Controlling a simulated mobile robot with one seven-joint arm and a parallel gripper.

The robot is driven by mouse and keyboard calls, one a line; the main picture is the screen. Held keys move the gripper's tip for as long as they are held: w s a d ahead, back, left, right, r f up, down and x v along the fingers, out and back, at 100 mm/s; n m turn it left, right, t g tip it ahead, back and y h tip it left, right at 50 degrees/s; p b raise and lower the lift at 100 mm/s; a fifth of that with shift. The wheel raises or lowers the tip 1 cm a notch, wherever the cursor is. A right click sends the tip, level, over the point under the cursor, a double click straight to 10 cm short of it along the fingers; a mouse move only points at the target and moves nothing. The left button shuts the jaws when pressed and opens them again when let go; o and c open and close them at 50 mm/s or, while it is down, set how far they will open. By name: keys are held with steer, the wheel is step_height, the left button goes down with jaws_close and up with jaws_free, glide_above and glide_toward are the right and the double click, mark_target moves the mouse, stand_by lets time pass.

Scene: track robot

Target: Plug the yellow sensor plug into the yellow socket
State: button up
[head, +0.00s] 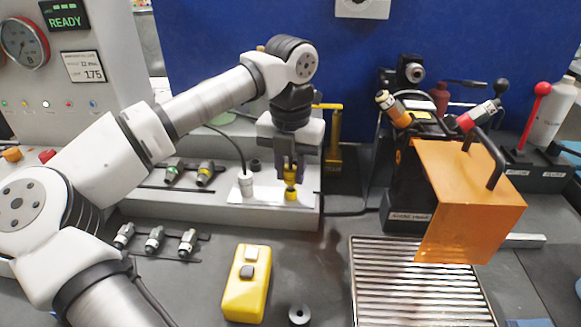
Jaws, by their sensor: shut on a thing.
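My gripper (291,168) points straight down over the white plate (268,194) on the front of the grey block. It is shut on the yellow sensor plug (290,174), which shows between its fingers. Directly below the fingers a yellow round piece (291,194) stands on the plate, in line with the plug. It looks like the yellow socket, but I cannot tell where plug ends and socket begins, or whether the plug is seated. The fingers hide part of the plug.
A yellow upright bracket (334,140) is close on the right. An orange guard (460,200) covers the machine further right. A yellow button box (246,284) and a slatted grate (415,285) lie in front.

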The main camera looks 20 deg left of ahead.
steer(key=shift+f+b, duration=0.8)
steer(key=shift+f, duration=0.3)
steer(key=o, duration=1.1)
steer(key=shift+c, duration=0.2)
steer(key=shift+r, duration=0.1)
step_height(320, 180, up, 14)
steer(key=p, duration=0.9)
